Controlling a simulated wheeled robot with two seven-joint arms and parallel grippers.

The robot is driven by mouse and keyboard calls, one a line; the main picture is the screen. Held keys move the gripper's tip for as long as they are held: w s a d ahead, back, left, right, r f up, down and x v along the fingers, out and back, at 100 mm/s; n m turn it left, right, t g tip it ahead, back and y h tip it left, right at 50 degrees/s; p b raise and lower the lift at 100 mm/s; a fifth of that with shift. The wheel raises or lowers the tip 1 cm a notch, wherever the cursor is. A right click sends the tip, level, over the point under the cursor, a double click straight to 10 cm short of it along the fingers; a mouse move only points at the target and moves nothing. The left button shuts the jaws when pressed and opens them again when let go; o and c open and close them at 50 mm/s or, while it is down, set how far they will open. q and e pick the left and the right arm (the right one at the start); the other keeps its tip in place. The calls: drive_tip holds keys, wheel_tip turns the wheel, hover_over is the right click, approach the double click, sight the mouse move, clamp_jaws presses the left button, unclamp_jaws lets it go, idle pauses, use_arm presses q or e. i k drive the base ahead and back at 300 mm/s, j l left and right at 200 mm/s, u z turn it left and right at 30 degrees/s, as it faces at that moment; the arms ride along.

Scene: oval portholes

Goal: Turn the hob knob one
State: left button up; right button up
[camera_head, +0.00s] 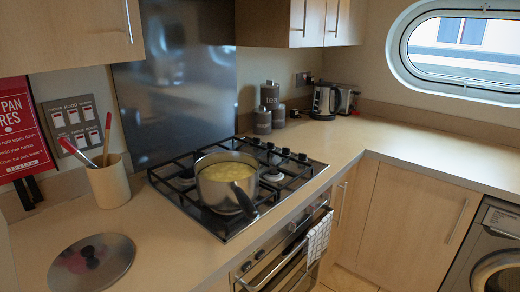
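The hob (215,225) is a dark glass plate with black pan supports, set in the counter. Several black hob knobs (285,152) stand in a row along its back right edge. Their pointer positions are too small to tell. A steel pot (215,192) with yellow contents sits on the hob, its black handle pointing toward the front. Neither of my grippers is in view.
A lid (92,262) lies on the counter at the front left, below a utensil pot (109,184). Canisters (262,120) and a kettle (324,101) stand behind the hob. A towel (318,237) hangs at the oven front. The right counter (430,140) is clear.

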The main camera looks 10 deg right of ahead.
sight(302, 157)
drive_tip(key=i+l+u, duration=0.2)
drive_tip(key=l+u, duration=0.15)
drive_tip(key=i+l+u, duration=0.1)
drive_tip(key=l+u, duration=0.2)
drive_tip(key=l, duration=0.3)
drive_tip(key=l+u, duration=0.35)
drive_tip(key=l, duration=0.2)
drive_tip(key=i, duration=0.05)
